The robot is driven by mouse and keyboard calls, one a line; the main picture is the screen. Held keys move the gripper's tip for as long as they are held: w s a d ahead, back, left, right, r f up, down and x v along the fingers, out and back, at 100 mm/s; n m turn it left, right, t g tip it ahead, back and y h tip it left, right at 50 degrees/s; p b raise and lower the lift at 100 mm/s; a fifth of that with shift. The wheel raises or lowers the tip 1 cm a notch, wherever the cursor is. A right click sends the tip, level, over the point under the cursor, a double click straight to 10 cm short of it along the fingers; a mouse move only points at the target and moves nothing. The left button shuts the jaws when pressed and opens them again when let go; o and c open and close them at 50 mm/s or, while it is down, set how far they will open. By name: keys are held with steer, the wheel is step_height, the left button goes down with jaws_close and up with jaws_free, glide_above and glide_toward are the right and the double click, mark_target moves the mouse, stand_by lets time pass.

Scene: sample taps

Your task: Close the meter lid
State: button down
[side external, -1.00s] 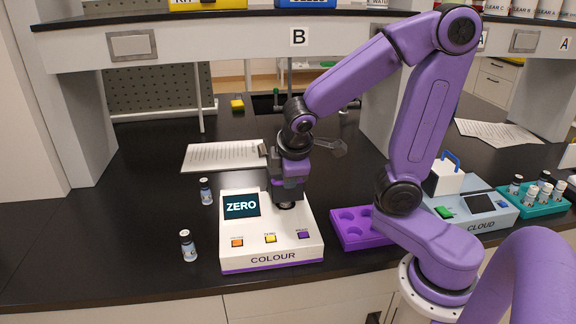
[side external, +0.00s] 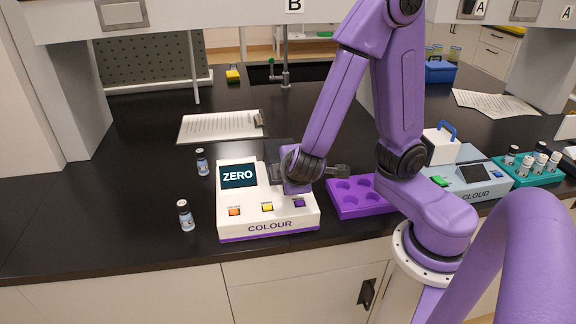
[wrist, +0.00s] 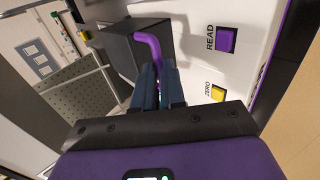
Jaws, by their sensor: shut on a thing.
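The white and purple COLOUR meter (side external: 238,220) stands on the black bench, its screen (side external: 239,175) reading ZERO. Its dark grey lid (side external: 277,150) stands raised at the back right of the meter, partly hidden by my wrist. In the wrist view the lid is a dark block (wrist: 124,48) with a bent purple handle (wrist: 149,43). My gripper (wrist: 158,75) is shut on the handle, its blue-grey fingers on either side of it. In the side view my gripper (side external: 281,177) is tilted low over the meter's right side. The sample well is hidden there.
Two vials stand left of the meter, one farther back (side external: 202,162) and one nearer (side external: 186,215). A purple rack (side external: 343,211) is close on the right, with the CLOUD meter (side external: 478,193) beyond it. A clipboard (side external: 215,127) lies behind.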

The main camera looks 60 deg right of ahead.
steer(key=shift+s+a+f+t+h, duration=0.1)
steer(key=shift+s+f+t+h, duration=0.1)
steer(key=shift+f, duration=0.4)
steer(key=shift+s+a+f+t+h, duration=0.1)
steer(key=shift+s+f+t+h, duration=0.1)
steer(key=shift+f, duration=0.35)
steer(key=c, duration=1.2)
jaws_free()
steer(key=shift+w+a, duration=0.1)
steer(key=shift+a, duration=0.05)
steer(key=shift+a+r, duration=0.1)
steer(key=shift+a, duration=0.05)
steer(key=v, duration=1.7)
steer(key=shift+d, duration=0.25)
